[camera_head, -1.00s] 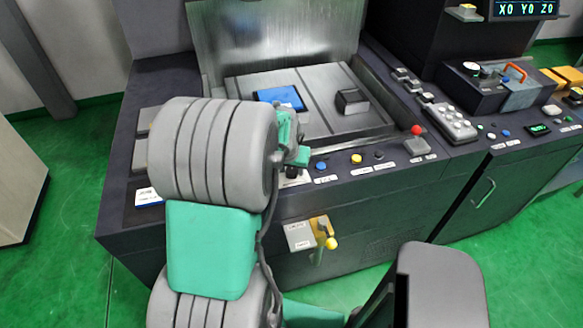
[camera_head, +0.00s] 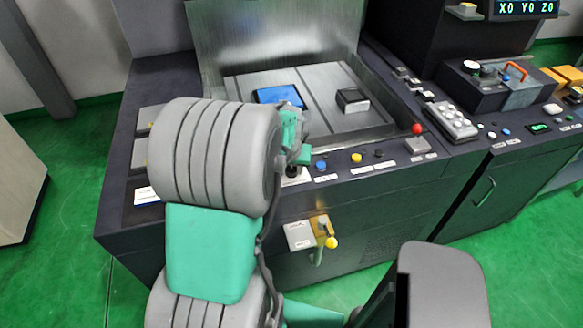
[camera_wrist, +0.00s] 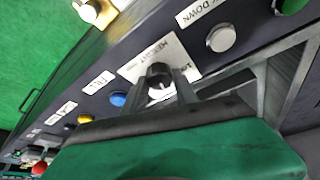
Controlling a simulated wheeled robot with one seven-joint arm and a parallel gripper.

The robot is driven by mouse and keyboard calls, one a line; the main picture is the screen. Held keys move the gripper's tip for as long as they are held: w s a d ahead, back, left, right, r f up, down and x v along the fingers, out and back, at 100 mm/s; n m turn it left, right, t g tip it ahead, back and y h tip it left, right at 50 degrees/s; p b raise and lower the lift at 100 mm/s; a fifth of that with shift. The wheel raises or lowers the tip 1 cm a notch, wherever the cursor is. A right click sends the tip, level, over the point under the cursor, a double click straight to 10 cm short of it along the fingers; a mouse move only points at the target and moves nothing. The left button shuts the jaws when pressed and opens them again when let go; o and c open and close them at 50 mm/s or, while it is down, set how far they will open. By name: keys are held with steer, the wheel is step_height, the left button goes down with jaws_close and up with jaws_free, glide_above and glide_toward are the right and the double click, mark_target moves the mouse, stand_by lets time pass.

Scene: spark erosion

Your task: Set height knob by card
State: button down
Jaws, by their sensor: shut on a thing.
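The height knob (camera_wrist: 158,72) is a dark round knob on a white plate marked "HEIGHT" (camera_wrist: 150,58) in the wrist view. My gripper (camera_wrist: 168,82) reaches down to it, its two grey fingers shut on the knob. In the head view the knob (camera_head: 292,171) shows as a dark spot on its white plate, just below my teal gripper (camera_head: 298,154). The pointer and scale marks are too small to read. A small white card (camera_head: 147,195) lies at the left end of the console; its writing is not legible.
Blue (camera_head: 320,166), yellow (camera_head: 356,158) and black buttons line the panel to the right. A yellow-handled valve (camera_head: 331,242) sticks out of the front below. The tank behind holds a blue block (camera_head: 280,96) and a dark block (camera_head: 352,100).

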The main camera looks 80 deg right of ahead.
steer(key=n+t+b, duration=0.1)
steer(key=n, duration=0.2)
steer(key=shift+s+f, duration=0.1)
steer(key=shift+f, duration=0.05)
steer(key=shift+n+t+y+b, duration=0.5)
steer(key=shift+n+t+b, duration=0.35)
steer(key=shift+n, duration=0.95)
steer(key=c, duration=1)
jaws_free()
steer(key=shift+o, duration=0.2)
steer(key=b+v, duration=0.1)
steer(key=v, duration=0.7)
